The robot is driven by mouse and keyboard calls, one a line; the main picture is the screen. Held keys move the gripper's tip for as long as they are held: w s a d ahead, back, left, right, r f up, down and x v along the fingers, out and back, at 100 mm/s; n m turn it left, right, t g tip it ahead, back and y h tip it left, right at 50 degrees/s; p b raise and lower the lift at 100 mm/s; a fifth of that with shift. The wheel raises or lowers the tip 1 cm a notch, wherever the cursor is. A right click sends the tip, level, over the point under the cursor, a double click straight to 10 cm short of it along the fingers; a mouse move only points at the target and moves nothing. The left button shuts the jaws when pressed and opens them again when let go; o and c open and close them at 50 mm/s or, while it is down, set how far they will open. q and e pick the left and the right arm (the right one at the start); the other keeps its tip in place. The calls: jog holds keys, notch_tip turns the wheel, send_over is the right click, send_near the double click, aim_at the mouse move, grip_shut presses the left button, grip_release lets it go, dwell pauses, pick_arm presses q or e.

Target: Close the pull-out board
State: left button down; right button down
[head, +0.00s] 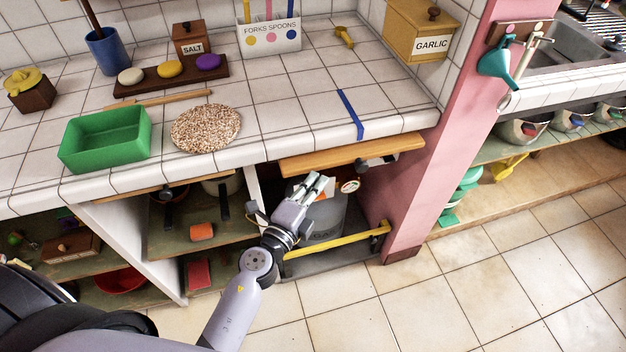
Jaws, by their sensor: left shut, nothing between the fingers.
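The wooden pull-out board (350,156) sticks out from under the tiled counter edge, above the open bay at the centre right. It looks level, and its front edge juts past the counter front. My left gripper (322,181) is below and in front of the board, near its left half, with its fingers pointing up and right. The fingers are shut and empty. They look apart from the board, though the exact gap is hard to judge. My right gripper is not in view.
A pink pillar (430,175) bounds the bay on the right. A green tray (105,140) and a round speckled mat (205,128) lie on the counter.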

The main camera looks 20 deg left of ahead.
aim_at(310, 170)
pick_arm(q)
jog(key=shift+d, duration=0.15)
jog(key=shift+r, duration=0.1)
jog(key=shift+w, duration=0.1)
jog(key=w+a, duration=0.1)
jog(key=w, duration=0.1)
jog(key=w+a+p, duration=0.1)
jog(key=shift+w+a, duration=0.35)
jog(key=shift+a, duration=0.05)
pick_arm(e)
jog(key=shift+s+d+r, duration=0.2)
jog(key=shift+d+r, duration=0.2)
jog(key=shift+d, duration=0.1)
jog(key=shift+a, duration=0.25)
pick_arm(q)
jog(key=shift+s, duration=0.1)
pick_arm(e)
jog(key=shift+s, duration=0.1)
